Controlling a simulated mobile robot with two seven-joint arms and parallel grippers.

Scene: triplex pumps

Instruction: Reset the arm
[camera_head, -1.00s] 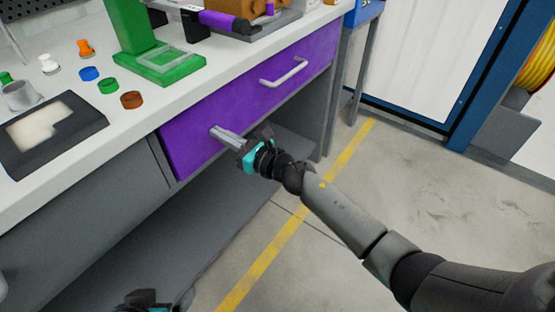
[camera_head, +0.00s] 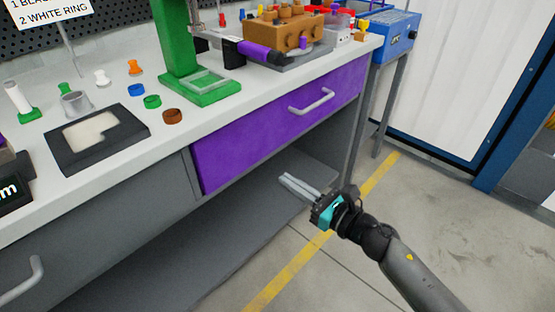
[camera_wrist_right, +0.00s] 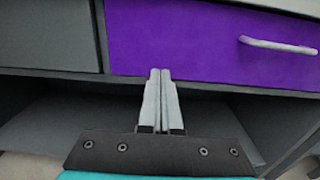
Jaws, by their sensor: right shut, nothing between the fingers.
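My right gripper (camera_head: 299,187) is below and in front of the purple drawer (camera_head: 250,135), before the open shelf space of the bench. Its two fingers are together with nothing between them, and it touches nothing that I can see. In the right wrist view the shut fingers (camera_wrist_right: 160,72) point at the lower edge of the purple drawer (camera_wrist_right: 190,40). The drawer looks closed, and its handle (camera_head: 311,101) is to the right of and above the fingertips. My left gripper is not in view.
The bench top (camera_head: 150,190) holds a black tray (camera_head: 60,165), several coloured rings and pegs, a green stand (camera_head: 205,90) and a brown pump block (camera_head: 285,35). A grey drawer handle (camera_head: 22,280) sticks out at lower left. The floor (camera_head: 430,230) at right is clear.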

